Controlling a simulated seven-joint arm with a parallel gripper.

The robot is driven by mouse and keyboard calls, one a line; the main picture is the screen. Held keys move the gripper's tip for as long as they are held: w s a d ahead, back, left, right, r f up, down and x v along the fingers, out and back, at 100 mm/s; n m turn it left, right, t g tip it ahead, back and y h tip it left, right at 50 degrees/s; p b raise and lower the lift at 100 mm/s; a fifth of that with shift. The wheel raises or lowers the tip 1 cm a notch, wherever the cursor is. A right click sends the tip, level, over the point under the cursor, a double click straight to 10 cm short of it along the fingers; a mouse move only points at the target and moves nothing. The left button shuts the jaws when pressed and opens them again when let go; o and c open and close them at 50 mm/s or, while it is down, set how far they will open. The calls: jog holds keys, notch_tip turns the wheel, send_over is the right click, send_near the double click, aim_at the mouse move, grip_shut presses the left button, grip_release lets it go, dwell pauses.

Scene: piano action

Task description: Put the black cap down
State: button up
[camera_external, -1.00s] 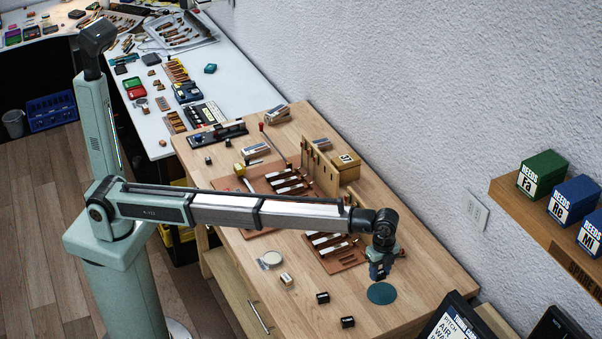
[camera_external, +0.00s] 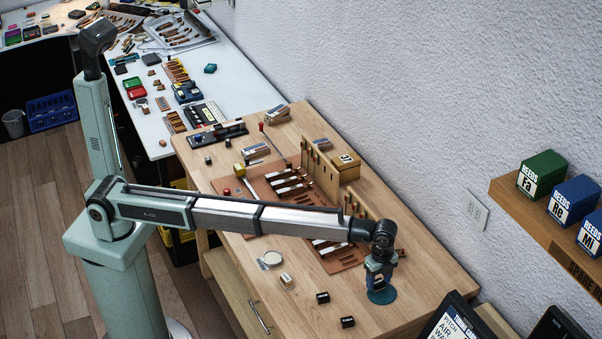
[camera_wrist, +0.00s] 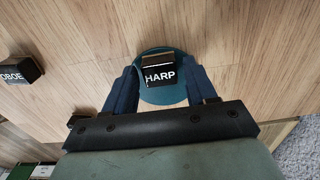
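The black cap (camera_wrist: 160,77), lettered "HARP" in white, stands between my gripper's fingertips in the wrist view. It is over the teal round disc (camera_wrist: 160,53) and appears to rest on it. My gripper (camera_wrist: 161,72) has its two blue fingers on either side of the cap, with narrow strips of teal showing between fingers and cap, so it looks slightly open. In the external view my gripper (camera_external: 380,286) points down low over the teal disc (camera_external: 390,297). The cap is mostly hidden there.
Two other black caps, one (camera_external: 322,297) and another (camera_external: 347,322), stand left of the disc. A cap lettered "OBOE" (camera_wrist: 20,70) shows at the left in the wrist view. A wooden key rack (camera_external: 320,172) stands behind. The wood right of the disc is clear.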

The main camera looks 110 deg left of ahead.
aim_at(378, 281)
jog(key=shift+o, duration=0.6)
notch_tip(378, 281, up, 12)
jog(key=shift+r, duration=0.15)
jog(key=shift+c, duration=0.3)
